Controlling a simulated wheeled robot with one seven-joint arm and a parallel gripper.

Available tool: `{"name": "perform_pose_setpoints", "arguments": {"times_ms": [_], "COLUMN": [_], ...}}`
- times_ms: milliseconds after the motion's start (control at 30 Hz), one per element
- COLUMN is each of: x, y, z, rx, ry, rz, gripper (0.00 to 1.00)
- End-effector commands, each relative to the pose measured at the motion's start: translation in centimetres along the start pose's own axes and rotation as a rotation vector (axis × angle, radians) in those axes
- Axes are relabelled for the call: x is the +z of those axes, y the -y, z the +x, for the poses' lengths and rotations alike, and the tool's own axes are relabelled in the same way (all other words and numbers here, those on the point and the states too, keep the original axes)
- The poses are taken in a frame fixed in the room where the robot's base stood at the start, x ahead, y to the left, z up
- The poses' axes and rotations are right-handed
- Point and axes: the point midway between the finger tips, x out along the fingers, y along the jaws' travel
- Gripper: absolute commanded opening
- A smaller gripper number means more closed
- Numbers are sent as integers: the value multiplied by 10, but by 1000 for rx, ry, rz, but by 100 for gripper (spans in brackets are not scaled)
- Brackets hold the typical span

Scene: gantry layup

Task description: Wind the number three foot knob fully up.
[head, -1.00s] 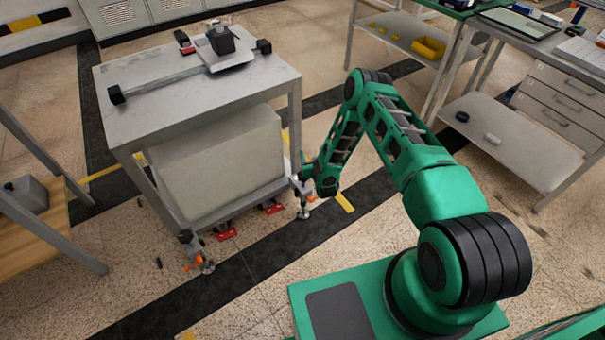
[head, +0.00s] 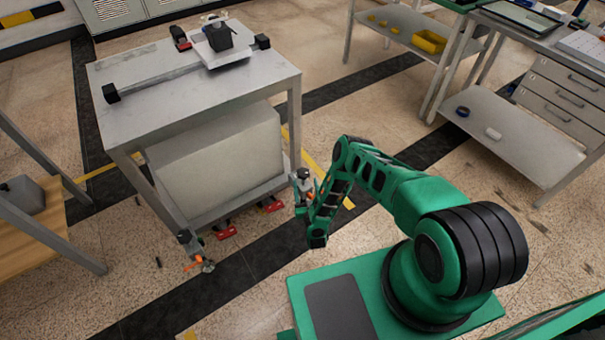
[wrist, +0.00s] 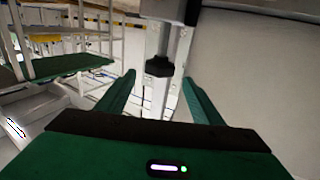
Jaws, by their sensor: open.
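A dark knob (wrist: 158,66) sits on a pale upright leg or post in the wrist view. My gripper (wrist: 158,85) has its two green fingers apart, one on each side of the post. The knob appears ahead of the fingertips, with nothing held between them. In the head view my arm's end is by the front right leg of the grey table (head: 190,88), and it hides most of that leg's foot. The front left foot (head: 206,266) shows an orange part near the floor. No number can be read on either foot.
A large pale block (head: 215,165) fills the table's lower shelf. Red parts (head: 227,232) lie under that shelf. A wooden-topped stand (head: 70,205) is at the left, and a drawer bench (head: 565,90) at the right.

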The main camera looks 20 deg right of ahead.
Motion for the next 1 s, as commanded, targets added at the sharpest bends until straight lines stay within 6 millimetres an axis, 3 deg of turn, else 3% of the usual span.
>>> {"name": "perform_pose_setpoints", "arguments": {"times_ms": [200,400,867,1000], "x": [-1,-1,0,0], "y": [-1,-1,-2,-2], "z": [41,66,77,77], "rx": [1,1,1,1], "ry": [-3,-2,1,1], "rz": [-2,-1,0,0], "gripper": [61,61,61,27]}}
